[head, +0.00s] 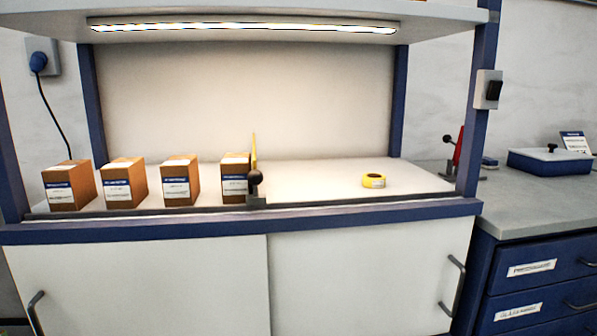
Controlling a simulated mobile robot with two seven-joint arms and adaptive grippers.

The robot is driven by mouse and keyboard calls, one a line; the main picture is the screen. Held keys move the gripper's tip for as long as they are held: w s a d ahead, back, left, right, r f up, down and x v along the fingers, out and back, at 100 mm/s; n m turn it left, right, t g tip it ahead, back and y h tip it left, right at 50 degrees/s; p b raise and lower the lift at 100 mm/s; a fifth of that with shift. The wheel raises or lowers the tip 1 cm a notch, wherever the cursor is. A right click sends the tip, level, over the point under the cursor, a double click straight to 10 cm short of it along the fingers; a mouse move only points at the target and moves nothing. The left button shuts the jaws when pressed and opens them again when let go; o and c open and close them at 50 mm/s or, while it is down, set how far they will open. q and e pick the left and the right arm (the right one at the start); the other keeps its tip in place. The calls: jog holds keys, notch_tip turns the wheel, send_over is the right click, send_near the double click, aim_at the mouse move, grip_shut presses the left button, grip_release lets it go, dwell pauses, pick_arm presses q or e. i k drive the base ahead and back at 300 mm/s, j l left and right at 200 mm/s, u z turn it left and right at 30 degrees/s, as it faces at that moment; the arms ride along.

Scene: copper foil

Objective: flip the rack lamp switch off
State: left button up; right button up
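The rack lamp (243,27) is a long bright strip under the top shelf, and it is lit. Its likely switch (493,90) is a black rocker on a pale box (487,92), fixed to the blue right post of the rack at upper right. A blue plug (38,62) with a dark cord sits in a wall socket at the far left. Neither of my grippers shows in the head view.
Several brown boxes (123,183) stand on the left of the rack shelf. A yellow tape roll (373,180) lies at its right. A small stand with a black knob (255,180) is at the front edge. A blue case (551,161) sits on the right counter (528,205).

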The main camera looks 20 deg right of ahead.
aim_at(495, 87)
jog(key=z, duration=1.7)
